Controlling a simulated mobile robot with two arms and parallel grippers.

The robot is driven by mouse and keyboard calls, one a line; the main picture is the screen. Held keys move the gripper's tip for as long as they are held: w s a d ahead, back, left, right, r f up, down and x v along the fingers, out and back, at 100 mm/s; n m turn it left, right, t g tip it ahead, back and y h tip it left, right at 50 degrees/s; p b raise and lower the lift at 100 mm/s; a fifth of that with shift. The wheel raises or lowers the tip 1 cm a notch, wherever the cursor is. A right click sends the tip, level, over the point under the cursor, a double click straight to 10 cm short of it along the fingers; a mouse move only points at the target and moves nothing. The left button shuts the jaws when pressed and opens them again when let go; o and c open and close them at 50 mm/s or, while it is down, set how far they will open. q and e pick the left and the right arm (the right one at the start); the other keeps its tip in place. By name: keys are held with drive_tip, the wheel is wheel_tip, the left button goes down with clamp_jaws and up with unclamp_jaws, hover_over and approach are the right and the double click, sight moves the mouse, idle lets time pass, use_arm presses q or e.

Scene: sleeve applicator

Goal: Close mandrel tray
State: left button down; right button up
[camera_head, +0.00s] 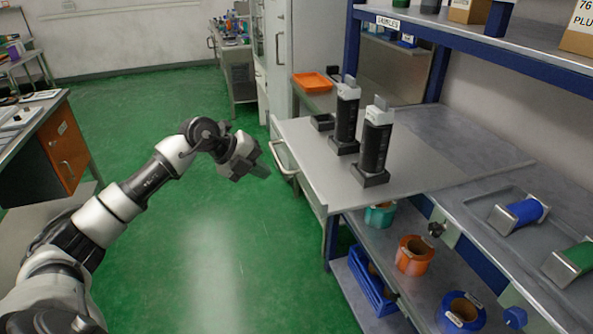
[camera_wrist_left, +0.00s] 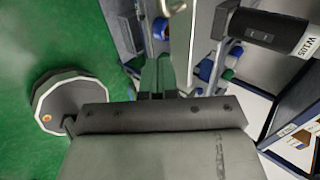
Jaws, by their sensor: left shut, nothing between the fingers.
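The mandrel tray (camera_head: 318,165) is a grey metal slab that sticks out from the workbench towards the aisle. A curved metal handle (camera_head: 284,160) sits on its left front edge. Two upright black mandrels with light tops, a rear one (camera_head: 346,122) and a nearer one (camera_head: 374,150), stand on dark square bases on the tray. My left gripper (camera_head: 259,171) is shut and empty, a little left of the handle, apparently apart from it. In the left wrist view its fingers (camera_wrist_left: 157,78) show at the middle, and a black cylinder (camera_wrist_left: 268,28) labelled W105 shows at upper right. My right gripper is out of view.
A lower shelf holds a teal roll (camera_head: 380,215), an orange roll (camera_head: 414,256) and a blue roll (camera_head: 461,312). An orange bin (camera_head: 312,82) sits behind the tray. A blue-framed shelf (camera_head: 450,42) overhangs the bench. The green floor (camera_head: 215,250) left of the tray is clear.

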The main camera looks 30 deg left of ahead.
sight(303, 180)
use_arm(q)
drive_tip(key=w+d+f, duration=0.1)
drive_tip(key=w+d+f+p, duration=0.1)
drive_tip(key=w, duration=0.1)
drive_tip(key=w+d+f+p, duration=0.1)
drive_tip(key=w+d, duration=0.1)
drive_tip(key=shift+d+f, duration=0.1)
drive_tip(key=shift+w+d+f, duration=0.1)
drive_tip(key=shift+w+d, duration=0.25)
drive_tip(key=shift+w, duration=0.1)
drive_tip(key=shift+w+d, duration=0.1)
